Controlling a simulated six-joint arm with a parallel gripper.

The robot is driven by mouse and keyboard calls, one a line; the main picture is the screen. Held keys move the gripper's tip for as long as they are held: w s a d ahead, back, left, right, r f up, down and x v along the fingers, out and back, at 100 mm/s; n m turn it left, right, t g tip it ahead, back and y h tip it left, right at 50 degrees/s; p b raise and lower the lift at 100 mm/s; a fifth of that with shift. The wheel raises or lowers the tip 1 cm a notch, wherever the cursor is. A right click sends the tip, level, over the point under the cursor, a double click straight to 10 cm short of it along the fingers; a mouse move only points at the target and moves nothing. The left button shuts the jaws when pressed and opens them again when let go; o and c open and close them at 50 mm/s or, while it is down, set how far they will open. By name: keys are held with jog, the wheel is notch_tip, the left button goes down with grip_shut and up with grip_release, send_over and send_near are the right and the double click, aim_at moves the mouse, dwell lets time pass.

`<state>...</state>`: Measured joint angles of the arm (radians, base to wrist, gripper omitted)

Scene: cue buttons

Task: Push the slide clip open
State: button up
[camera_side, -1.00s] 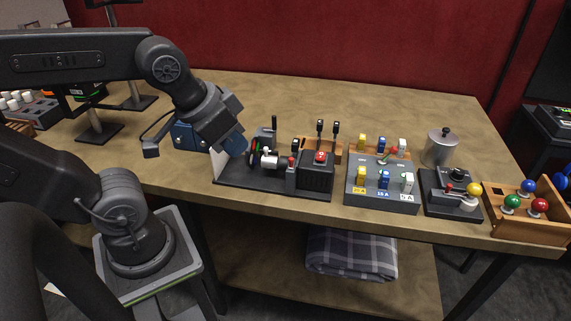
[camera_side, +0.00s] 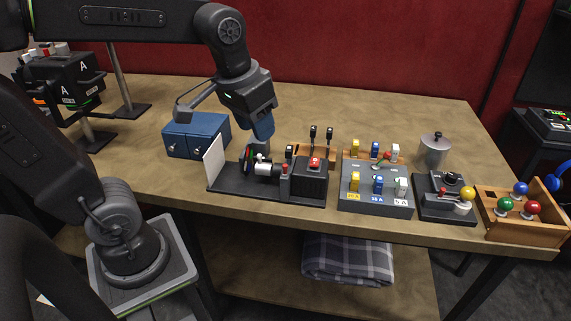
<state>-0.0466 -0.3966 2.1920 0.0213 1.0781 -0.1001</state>
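A dark device (camera_side: 225,185) with a flat black base, a white upright panel (camera_side: 214,161), a red button and small wheels stands near the table's front edge. My gripper (camera_side: 263,139) points down just above and behind the device's wheel part (camera_side: 262,165). Its fingertips are too small and partly hidden to tell whether they are open, and I cannot tell if they touch the device. I cannot pick out the slide clip for certain.
A blue box (camera_side: 198,134) stands left of my gripper. To the right are a grey fuse block (camera_side: 362,200), a lever unit (camera_side: 440,207), a metal canister (camera_side: 433,150) and a wooden tray (camera_side: 515,228) with coloured balls. The table's back middle is clear.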

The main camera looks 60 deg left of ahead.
aim_at(285, 165)
jog(key=w+a+f+n+g, duration=0.2)
jog(key=w+a+g, duration=0.1)
jog(key=w, duration=0.6)
jog(key=f, duration=1.3)
jog(key=shift+s+a, duration=0.2)
jog(key=shift+a, duration=0.05)
jog(key=shift+c, duration=0.4)
grip_shut()
